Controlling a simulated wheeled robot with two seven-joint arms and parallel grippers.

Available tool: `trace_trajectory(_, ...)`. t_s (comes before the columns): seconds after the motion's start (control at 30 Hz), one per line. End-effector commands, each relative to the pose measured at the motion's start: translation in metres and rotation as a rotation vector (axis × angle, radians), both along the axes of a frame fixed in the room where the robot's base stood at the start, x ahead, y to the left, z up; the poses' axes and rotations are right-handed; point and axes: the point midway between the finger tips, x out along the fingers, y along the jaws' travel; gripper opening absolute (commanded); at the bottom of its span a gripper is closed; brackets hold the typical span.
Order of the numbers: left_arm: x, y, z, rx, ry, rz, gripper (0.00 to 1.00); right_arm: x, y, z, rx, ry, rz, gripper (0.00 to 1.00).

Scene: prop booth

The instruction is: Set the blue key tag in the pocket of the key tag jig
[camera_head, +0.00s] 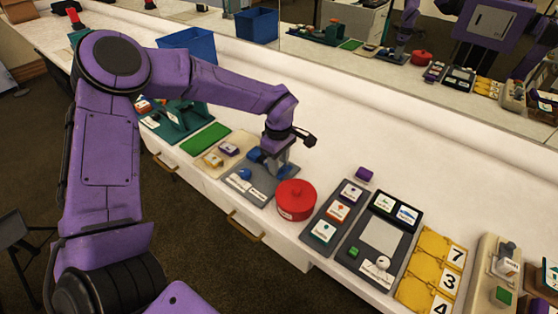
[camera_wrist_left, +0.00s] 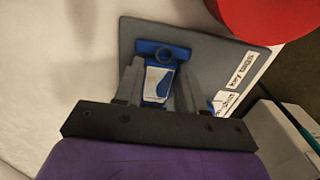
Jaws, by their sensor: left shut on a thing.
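My left gripper (camera_head: 272,168) is over the grey key tag jig (camera_head: 262,197), pointing down. In the left wrist view, its two grey fingers (camera_wrist_left: 158,88) are shut on the blue key tag (camera_wrist_left: 157,74), which has a white face. A blue bar with a ring shape (camera_wrist_left: 162,51) shows at the tag's far end, over the grey jig plate (camera_wrist_left: 215,52). I cannot tell whether the tag sits in the pocket or is just above it. Another blue piece (camera_head: 252,173) shows on the jig beside the gripper. My right gripper is not in view.
A red round pot (camera_head: 295,199) stands close beside the jig, right of my gripper. A beige board with small tags (camera_head: 222,155) lies on the left. A dark grey tray (camera_head: 335,221) lies beyond the pot. The white counter behind is clear.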

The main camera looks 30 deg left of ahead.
Motion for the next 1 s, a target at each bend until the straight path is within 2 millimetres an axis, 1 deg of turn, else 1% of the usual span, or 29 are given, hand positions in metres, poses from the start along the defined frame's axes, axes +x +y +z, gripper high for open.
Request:
trace_trajectory(0.03,0.0,0.0,0.0,0.0,0.0,0.0,0.1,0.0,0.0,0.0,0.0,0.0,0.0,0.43)
trace_trajectory(0.07,0.0,0.0,0.0,0.0,0.0,0.0,0.46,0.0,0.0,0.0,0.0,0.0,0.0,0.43)
trace_trajectory(0.1,0.0,0.0,0.0,0.0,0.0,0.0,0.59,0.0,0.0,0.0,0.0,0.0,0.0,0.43)
trace_trajectory(0.13,0.0,0.0,0.0,0.0,0.0,0.0,0.69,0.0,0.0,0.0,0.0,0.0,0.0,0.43)
trace_trajectory(0.37,0.0,0.0,0.0,0.0,0.0,0.0,0.69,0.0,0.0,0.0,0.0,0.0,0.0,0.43)
trace_trajectory(0.47,0.0,0.0,0.004,0.0,-0.001,0.001,0.69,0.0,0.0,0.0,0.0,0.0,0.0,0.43)
trace_trajectory(0.57,0.001,0.0,0.019,-0.001,-0.003,0.002,0.69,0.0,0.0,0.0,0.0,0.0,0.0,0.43)
trace_trajectory(0.8,0.0,0.0,0.076,-0.001,-0.004,0.002,0.69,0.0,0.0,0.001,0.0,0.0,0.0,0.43)
trace_trajectory(0.9,0.0,0.0,0.093,0.001,-0.003,0.001,0.69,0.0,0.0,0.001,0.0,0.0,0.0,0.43)
trace_trajectory(1.0,0.0,0.0,0.103,0.0,-0.001,0.0,0.69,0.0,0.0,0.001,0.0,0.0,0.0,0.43)
